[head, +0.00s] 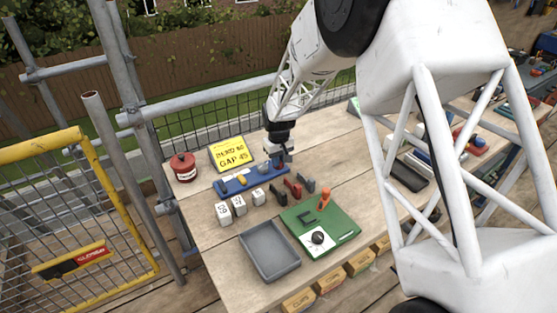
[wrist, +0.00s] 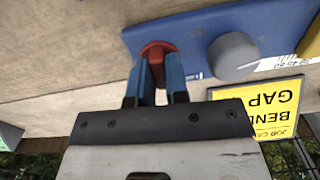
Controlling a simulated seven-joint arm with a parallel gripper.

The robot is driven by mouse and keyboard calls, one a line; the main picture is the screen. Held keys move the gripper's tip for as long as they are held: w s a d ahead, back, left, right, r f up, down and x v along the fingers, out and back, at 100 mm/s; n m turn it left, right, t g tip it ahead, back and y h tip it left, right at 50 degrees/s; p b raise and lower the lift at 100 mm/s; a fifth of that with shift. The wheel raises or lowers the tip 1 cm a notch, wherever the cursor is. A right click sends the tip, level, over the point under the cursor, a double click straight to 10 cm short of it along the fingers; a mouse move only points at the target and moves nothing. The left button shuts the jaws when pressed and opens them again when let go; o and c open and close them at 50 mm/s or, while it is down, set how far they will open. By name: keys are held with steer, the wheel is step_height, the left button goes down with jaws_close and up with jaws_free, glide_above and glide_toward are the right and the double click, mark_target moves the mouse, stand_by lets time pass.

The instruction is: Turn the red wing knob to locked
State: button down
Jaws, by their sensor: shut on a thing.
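The red wing knob (wrist: 157,46) sits on a blue panel (wrist: 195,30) in the wrist view. My gripper (wrist: 157,68) has its two blue fingers on either side of the knob, shut on it. A round grey knob (wrist: 233,56) is on the same panel, to the right of the red one, above a white scale strip. In the head view the blue panel (head: 232,186) lies at the back of the bench, and my gripper (head: 279,152) is over its right end. Lock markings are not readable.
White blocks (head: 239,205), a green board (head: 340,222) and a grey tray (head: 270,250) lie in front. More items lie at the bench's right.

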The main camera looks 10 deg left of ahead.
steer(key=shift+n, duration=0.5)
steer(key=c, duration=1.1)
jaws_free()
steer(key=shift+r, duration=0.1)
steer(key=shift+r, duration=3.85)
